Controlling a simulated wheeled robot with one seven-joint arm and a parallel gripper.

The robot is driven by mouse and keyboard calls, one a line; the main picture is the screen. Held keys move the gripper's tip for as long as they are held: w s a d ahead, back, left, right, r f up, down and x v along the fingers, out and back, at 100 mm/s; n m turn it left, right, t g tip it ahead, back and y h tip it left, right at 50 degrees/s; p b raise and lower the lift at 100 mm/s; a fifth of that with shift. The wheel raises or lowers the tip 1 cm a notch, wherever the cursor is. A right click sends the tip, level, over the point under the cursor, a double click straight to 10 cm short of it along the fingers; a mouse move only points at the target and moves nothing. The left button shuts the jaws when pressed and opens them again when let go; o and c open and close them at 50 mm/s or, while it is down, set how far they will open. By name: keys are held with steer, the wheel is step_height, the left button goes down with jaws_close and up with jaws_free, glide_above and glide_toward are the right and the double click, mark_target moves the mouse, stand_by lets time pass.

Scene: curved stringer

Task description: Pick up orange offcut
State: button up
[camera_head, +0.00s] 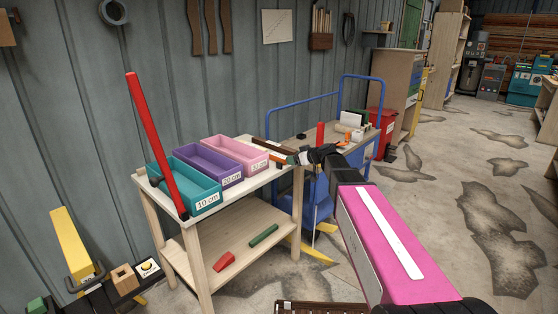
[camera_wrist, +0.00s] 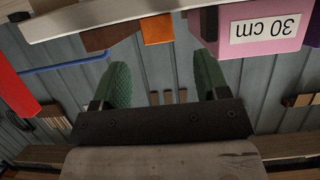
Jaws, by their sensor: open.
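The orange offcut (camera_wrist: 156,29) is a small block at the edge of the tabletop, seen in the upside-down wrist view beside a brown piece (camera_wrist: 110,35). In the head view the orange offcut (camera_head: 277,158) shows small, just left of my gripper (camera_head: 303,156). In the wrist view my gripper (camera_wrist: 164,70) is open, with green pads spread wide and nothing between them. The offcut lies beyond the fingertips, roughly in line with the gap, and is not touched.
A pink tray (camera_head: 238,150) marked 30 cm stands close to the offcut, beside purple (camera_head: 212,164) and teal (camera_head: 186,184) trays. A blue-railed cart (camera_head: 345,77) stands behind my arm.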

mark_target(279, 158)
steer(key=shift+x, duration=2.8)
steer(key=shift+r, duration=0.1)
steer(key=shift+c, duration=0.3)
steer(key=c, duration=1)
